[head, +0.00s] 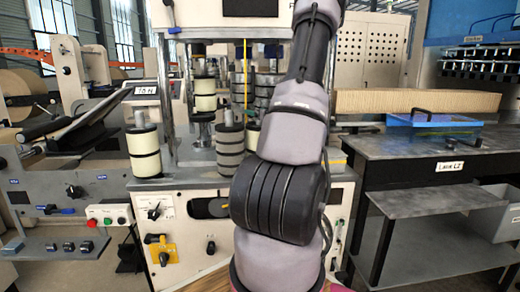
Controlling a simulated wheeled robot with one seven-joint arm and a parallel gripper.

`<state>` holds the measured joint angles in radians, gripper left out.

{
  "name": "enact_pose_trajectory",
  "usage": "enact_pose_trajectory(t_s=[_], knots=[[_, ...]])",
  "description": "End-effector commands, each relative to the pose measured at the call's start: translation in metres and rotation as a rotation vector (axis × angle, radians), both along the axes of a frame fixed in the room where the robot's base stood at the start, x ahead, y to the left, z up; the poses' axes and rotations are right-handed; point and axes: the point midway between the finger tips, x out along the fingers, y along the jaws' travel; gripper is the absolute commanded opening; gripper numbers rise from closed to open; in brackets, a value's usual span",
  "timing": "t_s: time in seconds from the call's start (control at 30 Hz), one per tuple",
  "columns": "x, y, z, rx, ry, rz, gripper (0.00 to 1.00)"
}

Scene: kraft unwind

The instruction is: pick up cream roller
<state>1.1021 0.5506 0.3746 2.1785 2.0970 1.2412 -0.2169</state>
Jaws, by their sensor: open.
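A cream roller (144,152) with dark bands and a grey knob on top stands upright on the machine's ledge, left of my arm. A second, smaller cream roller (204,94) with dark bands stands further back inside the machine frame. A grey ribbed roller (230,146) stands upright between the near cream roller and my arm. Another cream piece (252,136) shows partly behind my arm. My arm rises through the middle of the picture and leaves at the top edge. My gripper is not in view, so its place relative to the rollers cannot be seen.
A dark table (420,147) at the right carries a blue tray (434,122) and a long corrugated stack (415,101). A stack of grey discs (265,88) stands behind my arm. A control panel (160,207) with knobs is below the ledge. A large brown roll (18,95) is at far left.

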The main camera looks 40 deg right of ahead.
Motion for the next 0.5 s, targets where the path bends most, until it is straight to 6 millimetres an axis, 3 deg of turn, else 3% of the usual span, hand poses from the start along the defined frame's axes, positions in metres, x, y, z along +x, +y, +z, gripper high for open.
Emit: enact_pose_trajectory(t_s=[0.2, 0.27, 0.4, 0.43, 0.5], knots=[[0.0014, -0.0003, 0.0, 0.0, 0.0, 0.0, 0.79], [0.0013, -0.0003, 0.0, 0.0, 0.0, 0.0, 0.59], [0.0012, -0.0003, -0.0001, 0.0, 0.0, 0.0, 0.06], [0.0012, -0.0003, -0.0001, 0.0, 0.0, 0.0, 0.0], [0.0011, -0.0003, -0.0001, 0.0, 0.0, 0.0, 0.0]])
